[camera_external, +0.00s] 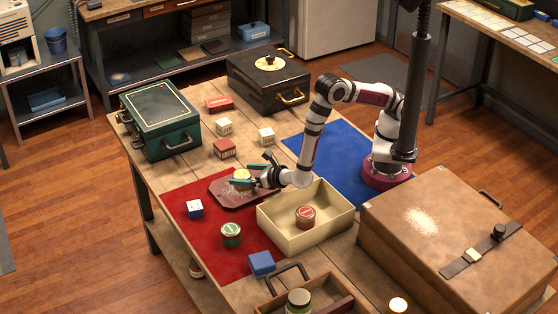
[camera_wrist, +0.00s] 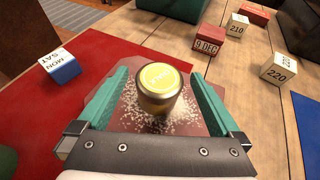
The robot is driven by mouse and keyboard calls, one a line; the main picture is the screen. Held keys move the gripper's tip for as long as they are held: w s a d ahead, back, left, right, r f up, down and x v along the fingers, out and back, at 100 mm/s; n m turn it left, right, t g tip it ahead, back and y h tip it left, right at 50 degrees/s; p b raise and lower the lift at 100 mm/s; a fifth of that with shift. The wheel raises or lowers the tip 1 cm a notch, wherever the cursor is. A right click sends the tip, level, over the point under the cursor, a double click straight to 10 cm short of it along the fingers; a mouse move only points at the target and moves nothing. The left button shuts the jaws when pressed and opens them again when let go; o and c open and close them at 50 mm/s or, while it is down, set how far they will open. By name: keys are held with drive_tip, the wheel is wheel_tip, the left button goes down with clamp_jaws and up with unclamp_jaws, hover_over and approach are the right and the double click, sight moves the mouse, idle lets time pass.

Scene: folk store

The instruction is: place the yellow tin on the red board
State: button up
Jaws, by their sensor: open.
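The yellow tin (camera_external: 241,175) has a yellow lid and stands upright on the dark red board (camera_external: 222,194). In the wrist view the tin (camera_wrist: 158,84) is centred between the two teal fingers, with a visible gap on each side. My gripper (camera_external: 250,172) is open, low over the board, with its fingers either side of the tin. The board (camera_wrist: 130,118) has white speckles around the tin in the wrist view. The tin's base is partly hidden by my gripper in the outside view.
A cream box (camera_external: 275,228) holding a red tin (camera_external: 305,216) stands close to the board. A green tin (camera_external: 231,235) and a blue-white calendar block (camera_external: 195,209) are on the red mat (camera_external: 215,258). Several more blocks lie behind. A blue mat (camera_external: 345,180) lies partly clear under my arm.

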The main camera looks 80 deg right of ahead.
drive_tip(key=v, duration=1.2)
drive_tip(key=s+d+r+m+g+h, duration=0.1)
drive_tip(key=s+d+r+m+g, duration=0.25)
drive_tip(key=d+m, duration=0.35)
drive_tip(key=s+d+r+m+g+h, duration=0.1)
drive_tip(key=s+d+r+m+g, duration=0.2)
drive_tip(key=d+m, duration=0.4)
drive_tip(key=s+d+r+m+g+h, duration=0.2)
drive_tip(key=d+r+m+g, duration=0.1)
drive_tip(key=d+m+g, duration=0.4)
drive_tip(key=s+a+r+m+y, duration=0.1)
drive_tip(key=s+m+y, duration=0.4)
drive_tip(key=m, duration=0.3)
drive_tip(key=s+a+r+m+y, duration=0.2)
drive_tip(key=s+m+y, duration=0.3)
drive_tip(key=s+m, duration=0.2)
drive_tip(key=shift+s+r+m+t+y, duration=0.2)
drive_tip(key=shift+m+t+y, duration=0.2)
drive_tip(key=shift+m+t, duration=0.1)
